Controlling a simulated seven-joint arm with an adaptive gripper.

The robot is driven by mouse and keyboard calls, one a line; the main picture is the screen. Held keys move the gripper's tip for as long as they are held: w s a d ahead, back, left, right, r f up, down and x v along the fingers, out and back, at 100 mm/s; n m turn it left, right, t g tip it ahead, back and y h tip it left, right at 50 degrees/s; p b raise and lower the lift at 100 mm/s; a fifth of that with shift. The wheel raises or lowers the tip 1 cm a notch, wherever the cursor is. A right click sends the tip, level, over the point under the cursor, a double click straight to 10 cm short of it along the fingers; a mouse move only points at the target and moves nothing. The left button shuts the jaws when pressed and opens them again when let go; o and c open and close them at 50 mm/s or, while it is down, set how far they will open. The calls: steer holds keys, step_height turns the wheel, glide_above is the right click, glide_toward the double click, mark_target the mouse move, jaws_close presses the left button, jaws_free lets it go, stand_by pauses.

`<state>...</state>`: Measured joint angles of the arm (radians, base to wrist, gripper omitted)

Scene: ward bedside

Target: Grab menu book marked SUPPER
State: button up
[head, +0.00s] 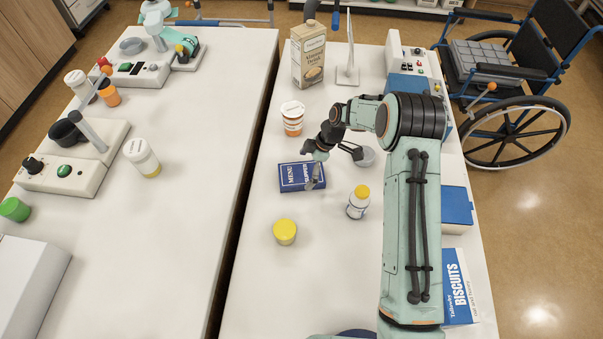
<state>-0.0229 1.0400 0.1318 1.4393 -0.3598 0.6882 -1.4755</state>
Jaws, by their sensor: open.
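The menu book (297,177) is a small dark blue block with white lettering, "MENU" and what looks like "SUPPER". It lies on the right-hand white table, left of my arm. My gripper (314,172) is at the book's right end, with its fingers pointing down over or beside it. The gripper is open. The fingers hide part of the book's right end, and I cannot tell whether they touch it.
A white bottle with a yellow cap (358,202) stands close to the right of the book. A yellow-lidded jar (285,232) stands in front, and an orange pill jar (292,118) behind. A grey bowl (365,157) and biscuits box (459,287) are to the right. A gap separates the tables.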

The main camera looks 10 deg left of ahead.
steer(key=shift+x, duration=0.85)
steer(key=c, duration=1.1)
